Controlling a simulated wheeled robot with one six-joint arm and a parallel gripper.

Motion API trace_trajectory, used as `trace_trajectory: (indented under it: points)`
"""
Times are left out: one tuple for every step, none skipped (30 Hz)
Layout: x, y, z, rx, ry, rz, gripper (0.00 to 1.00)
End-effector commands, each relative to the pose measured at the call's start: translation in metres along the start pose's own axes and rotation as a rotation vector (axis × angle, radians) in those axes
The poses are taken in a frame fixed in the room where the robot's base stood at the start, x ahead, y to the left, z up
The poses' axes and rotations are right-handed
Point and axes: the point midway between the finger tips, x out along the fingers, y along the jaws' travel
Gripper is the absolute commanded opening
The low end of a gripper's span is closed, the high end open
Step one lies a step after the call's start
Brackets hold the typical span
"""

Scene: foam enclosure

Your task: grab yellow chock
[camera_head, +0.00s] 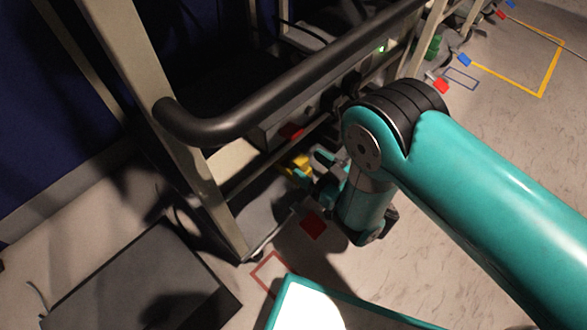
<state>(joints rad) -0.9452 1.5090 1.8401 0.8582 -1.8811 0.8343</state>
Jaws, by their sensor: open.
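A yellow chock (297,165) shows low beside the metal frame, near the middle of the picture. It is small and partly covered, so its full shape cannot be told. My gripper (311,170) is at the end of the teal arm, just right of the chock and very close to it. The gripper is open and partly hidden behind my arm's wrist. I cannot tell whether the chock is between the fingers or touching them.
A metal frame (205,195) with a thick black rail (290,85) stands close to my arm. A dark flat box (145,285) lies at lower left. A red square (313,224) is on the floor. Marked outlines and small coloured blocks lie at upper right, with open floor below.

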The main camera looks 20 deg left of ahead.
Motion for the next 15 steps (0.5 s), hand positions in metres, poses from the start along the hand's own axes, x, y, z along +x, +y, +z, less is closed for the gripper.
trace_trajectory:
  points:
    - [0.007, -0.002, 0.004, -0.002, 0.004, -0.002, 0.66]
    - [0.012, -0.002, 0.004, -0.002, 0.006, -0.003, 0.66]
    - [0.018, -0.003, 0.004, -0.002, 0.004, -0.003, 0.66]
    - [0.022, -0.003, 0.004, -0.003, 0.006, -0.003, 0.66]
    - [0.027, -0.004, 0.003, -0.004, 0.006, -0.002, 0.66]
    - [0.03, -0.004, 0.002, -0.003, 0.002, -0.003, 0.66]
    - [0.033, -0.003, 0.002, -0.003, 0.001, -0.004, 0.66]
    - [0.036, -0.003, 0.002, -0.003, 0.0, -0.003, 0.66]
    - [0.039, -0.003, 0.001, -0.002, 0.001, -0.002, 0.66]
    - [0.041, -0.003, 0.001, -0.002, 0.001, -0.002, 0.66]
    - [0.043, -0.003, 0.0, -0.002, 0.001, -0.002, 0.66]
    - [0.044, -0.003, -0.001, -0.001, 0.001, -0.001, 0.66]
    - [0.045, -0.003, -0.002, -0.001, 0.001, 0.0, 0.66]
    - [0.045, -0.003, -0.002, -0.001, 0.001, 0.0, 0.66]
    - [0.046, -0.003, -0.003, -0.001, 0.001, 0.001, 0.66]
